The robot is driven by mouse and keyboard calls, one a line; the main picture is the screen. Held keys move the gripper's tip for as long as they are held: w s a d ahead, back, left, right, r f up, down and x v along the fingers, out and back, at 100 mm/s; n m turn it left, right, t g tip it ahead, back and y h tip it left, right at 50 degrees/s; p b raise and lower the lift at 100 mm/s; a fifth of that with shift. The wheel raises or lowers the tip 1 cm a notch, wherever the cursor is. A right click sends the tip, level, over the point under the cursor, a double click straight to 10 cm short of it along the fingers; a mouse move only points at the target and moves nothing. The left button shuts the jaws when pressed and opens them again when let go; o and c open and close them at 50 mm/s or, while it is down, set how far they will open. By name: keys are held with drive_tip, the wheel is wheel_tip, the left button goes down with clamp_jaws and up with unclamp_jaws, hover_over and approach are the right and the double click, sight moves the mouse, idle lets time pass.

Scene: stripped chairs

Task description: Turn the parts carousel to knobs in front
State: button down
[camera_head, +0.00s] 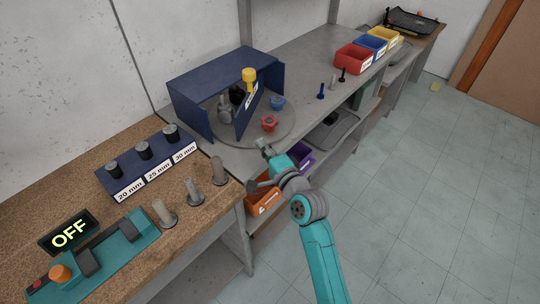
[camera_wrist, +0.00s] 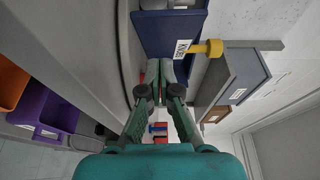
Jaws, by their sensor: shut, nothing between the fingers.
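The parts carousel is a round grey turntable (camera_head: 284,132) with upright blue divider panels, partly inside a blue housing (camera_head: 209,76). A yellow handle (camera_head: 249,76) stands at the top of the divider; it also shows in the wrist view (camera_wrist: 208,48). Beside it there, a white label (camera_wrist: 182,48) on a blue panel seems to read "KNOBS". A red knob-like part (camera_head: 268,123) and a blue one (camera_head: 277,102) sit on the exposed front right sector. Darker parts (camera_head: 225,108) stand left of the divider. My gripper (camera_head: 262,144) is shut and empty, close to the turntable's front edge.
Red (camera_head: 353,58), blue and yellow bins stand farther back on the grey bench, with small upright pegs before them. Orange (camera_head: 263,201) and purple bins sit on the shelf below. The cork bench (camera_head: 120,190) at left holds posts, a labelled rack and an "OFF" display.

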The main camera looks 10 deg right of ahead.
sight(240, 131)
drive_tip(key=w+a, duration=0.2)
drive_tip(key=w, duration=0.1)
drive_tip(key=shift+a, duration=0.35)
drive_tip(key=shift+w+a, duration=0.45)
drive_tip(key=shift+a, duration=0.35)
